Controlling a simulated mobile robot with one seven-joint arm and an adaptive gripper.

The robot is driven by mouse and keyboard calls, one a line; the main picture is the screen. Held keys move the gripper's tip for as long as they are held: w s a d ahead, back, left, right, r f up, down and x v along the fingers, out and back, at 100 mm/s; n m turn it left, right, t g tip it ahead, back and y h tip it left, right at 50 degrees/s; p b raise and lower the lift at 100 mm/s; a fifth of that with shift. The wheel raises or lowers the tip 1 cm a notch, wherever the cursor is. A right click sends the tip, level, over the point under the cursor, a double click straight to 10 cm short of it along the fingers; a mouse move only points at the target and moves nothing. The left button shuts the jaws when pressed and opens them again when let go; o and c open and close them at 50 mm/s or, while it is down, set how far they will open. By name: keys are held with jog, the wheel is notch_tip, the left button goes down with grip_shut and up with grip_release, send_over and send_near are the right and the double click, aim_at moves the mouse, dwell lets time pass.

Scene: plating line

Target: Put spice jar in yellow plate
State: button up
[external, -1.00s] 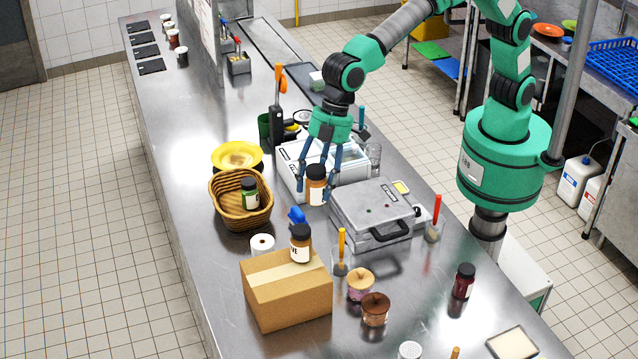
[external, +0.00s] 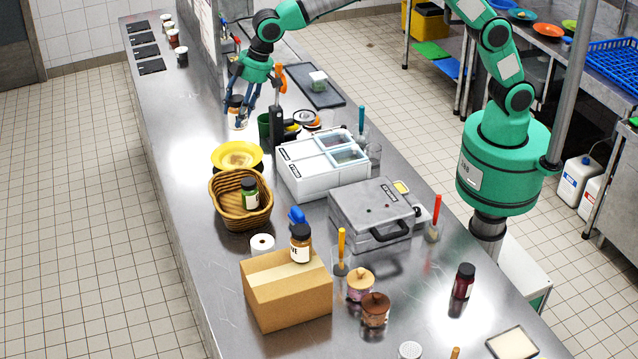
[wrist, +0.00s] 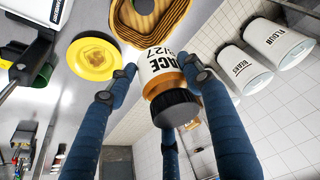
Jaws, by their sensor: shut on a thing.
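The spice jar (external: 240,118) has an amber body, a white label and a dark lid. My gripper (external: 242,112) is shut on it above the far part of the counter, beyond the yellow plate (external: 238,148). In the wrist view the jar (wrist: 158,68) sits between my blue fingers (wrist: 155,85), its dark lid toward the camera. The yellow plate also shows in the wrist view (wrist: 80,62), left of the jar, with a brownish patch in its middle. The plate lies on the counter just behind the wicker basket.
The wicker basket (external: 232,215) holds a green jar (external: 250,194). A green cup (external: 264,126) and a black holder (external: 277,125) stand right of the plate. A white lidded container (external: 305,180) and a grey case (external: 370,215) lie nearer.

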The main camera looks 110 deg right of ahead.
jog(key=s+d+m, duration=0.1)
jog(key=d, duration=0.6)
jog(key=s+d+m+h, duration=0.1)
jog(key=d, duration=0.7)
jog(key=s+d+m+b, duration=0.1)
jog(key=d+m, duration=0.1)
jog(key=d, duration=0.5)
jog(key=shift+s+d+f+g, duration=0.3)
jog(key=shift+s+d, duration=0.05)
jog(key=shift+c, duration=0.2)
notch_tip(320, 180, down, 18)
jog(key=shift+a+r, duration=0.15)
jog(key=shift+r, duration=0.1)
send_near(233, 159)
jog(key=shift+w+b, duration=0.3)
jog(key=shift+w, duration=0.4)
jog(key=shift+f, duration=0.1)
jog(key=shift+f, duration=1.8)
